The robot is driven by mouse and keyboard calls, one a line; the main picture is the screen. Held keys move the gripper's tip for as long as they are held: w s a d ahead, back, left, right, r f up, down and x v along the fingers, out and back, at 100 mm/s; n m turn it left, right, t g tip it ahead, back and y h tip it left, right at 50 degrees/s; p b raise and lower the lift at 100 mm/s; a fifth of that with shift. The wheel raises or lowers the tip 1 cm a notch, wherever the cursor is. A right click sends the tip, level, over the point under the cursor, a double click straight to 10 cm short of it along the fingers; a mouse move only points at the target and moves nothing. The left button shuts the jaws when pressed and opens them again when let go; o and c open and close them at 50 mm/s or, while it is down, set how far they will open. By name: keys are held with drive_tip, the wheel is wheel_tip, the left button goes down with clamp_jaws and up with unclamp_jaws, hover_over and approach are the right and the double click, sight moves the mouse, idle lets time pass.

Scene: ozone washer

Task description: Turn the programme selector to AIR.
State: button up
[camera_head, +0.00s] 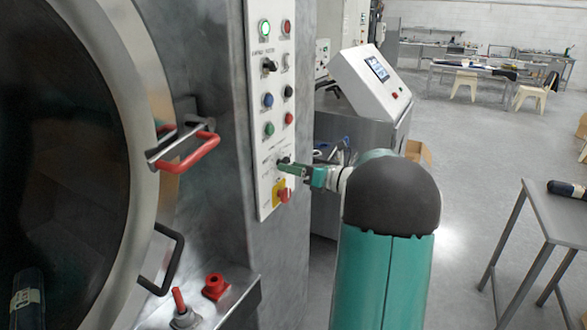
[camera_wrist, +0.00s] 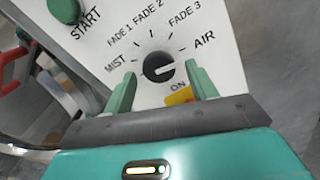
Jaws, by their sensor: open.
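The programme selector (camera_wrist: 158,67) is a round black knob on the white panel, ringed by the labels MIST, FADE 1, FADE 2, FADE 3 and AIR (camera_wrist: 204,38). Its white mark points to the right and slightly up, near the AIR side; exact alignment with the AIR tick is hard to tell. My gripper (camera_wrist: 163,86) is open, with one green finger to the left of the knob and one to the right, and a visible gap on each side. In the head view my gripper (camera_head: 294,168) is at the lower panel and partly hides the selector.
A red switch on a yellow plate (camera_head: 282,193) sits just below the selector; its yellow plate (camera_wrist: 180,96) shows beside my right finger. The green START button (camera_wrist: 64,10) is above left. The washer door's red handle (camera_head: 187,153) juts out left of the panel.

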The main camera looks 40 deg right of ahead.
drive_tip(key=v, duration=1.3)
drive_tip(key=shift+s, duration=0.2)
drive_tip(key=shift+a, duration=0.1)
